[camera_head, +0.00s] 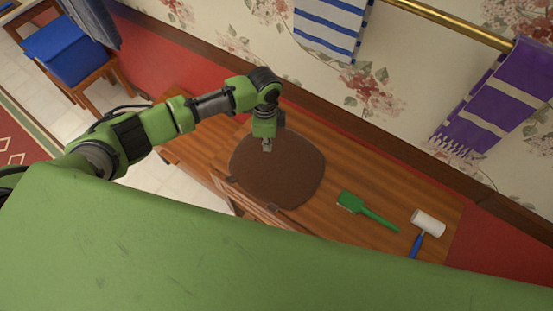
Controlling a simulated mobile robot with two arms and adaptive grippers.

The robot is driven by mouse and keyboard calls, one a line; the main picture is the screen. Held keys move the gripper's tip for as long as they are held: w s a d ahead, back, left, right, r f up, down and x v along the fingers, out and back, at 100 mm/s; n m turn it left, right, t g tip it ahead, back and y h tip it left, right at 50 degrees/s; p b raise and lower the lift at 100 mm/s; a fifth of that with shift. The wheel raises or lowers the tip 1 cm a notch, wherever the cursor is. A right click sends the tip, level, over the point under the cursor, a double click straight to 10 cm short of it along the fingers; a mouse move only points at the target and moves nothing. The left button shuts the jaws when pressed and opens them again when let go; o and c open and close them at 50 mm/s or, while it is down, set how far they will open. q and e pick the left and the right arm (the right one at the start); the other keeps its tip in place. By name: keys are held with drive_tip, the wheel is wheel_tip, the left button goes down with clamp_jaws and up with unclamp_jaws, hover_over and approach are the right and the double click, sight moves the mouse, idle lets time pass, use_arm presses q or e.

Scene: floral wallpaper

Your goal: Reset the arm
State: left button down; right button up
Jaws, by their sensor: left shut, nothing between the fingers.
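My left arm comes in from the left in the head view and reaches over a wooden table (400,190). My left gripper (267,147) hangs above a dark brown mat (290,180) on that table. It looks small from here; its fingers are shut with nothing held. I cannot tell how high it is above the mat. My right gripper is not in view.
A green brush (368,212) and a white roller with a blue handle (428,224) lie right of the mat. A striped towel (330,25) and a purple scarf (497,100) hang by the wall from a brass rail (455,22). A blue-seated chair (65,52) stands upper left.

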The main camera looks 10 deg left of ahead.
use_arm(q)
wheel_tip(320, 180, up, 3)
drive_tip(key=shift+f+p, duration=0.1)
drive_tip(key=shift+p, duration=0.35)
